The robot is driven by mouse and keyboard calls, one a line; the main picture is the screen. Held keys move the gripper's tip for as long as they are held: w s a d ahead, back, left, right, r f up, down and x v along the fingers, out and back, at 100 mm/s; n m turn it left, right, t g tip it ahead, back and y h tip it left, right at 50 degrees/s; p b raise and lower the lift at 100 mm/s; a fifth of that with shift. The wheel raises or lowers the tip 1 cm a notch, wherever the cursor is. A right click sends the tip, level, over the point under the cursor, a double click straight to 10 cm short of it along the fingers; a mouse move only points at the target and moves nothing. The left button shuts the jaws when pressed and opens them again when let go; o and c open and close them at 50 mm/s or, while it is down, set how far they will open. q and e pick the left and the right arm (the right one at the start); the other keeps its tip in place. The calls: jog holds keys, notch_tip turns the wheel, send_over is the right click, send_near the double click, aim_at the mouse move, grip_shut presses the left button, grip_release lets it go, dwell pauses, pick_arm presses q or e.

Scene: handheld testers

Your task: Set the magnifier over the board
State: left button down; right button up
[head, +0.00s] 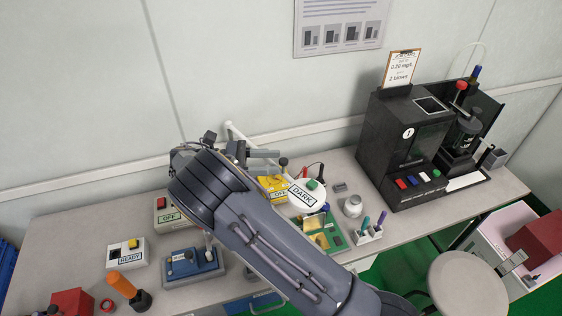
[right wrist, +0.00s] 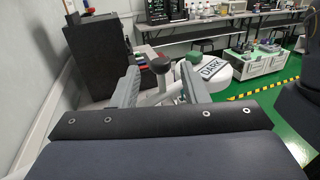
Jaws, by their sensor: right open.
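The magnifier has a round white head (head: 306,197) with a label reading DARK, a green knob and a pale jointed arm. A dark ball knob (head: 283,162) on a stalk stands by it. The green board (head: 327,236) lies on the bench just in front of the magnifier head, partly hidden by my right arm. My right gripper (head: 262,155) is open at the left of the dark knob. My left gripper is not in view.
A yellow tester (head: 273,186) reading OFF sits behind my arm. A blue tester (head: 190,266), a READY box (head: 127,252) and an orange-handled tool (head: 121,285) are at left. A white jar (head: 352,206), a pen holder (head: 368,233) and a tall black machine (head: 400,150) stand right.

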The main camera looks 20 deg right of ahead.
jog(key=v, duration=0.4)
jog(key=shift+s, duration=0.1)
dwell(0.5)
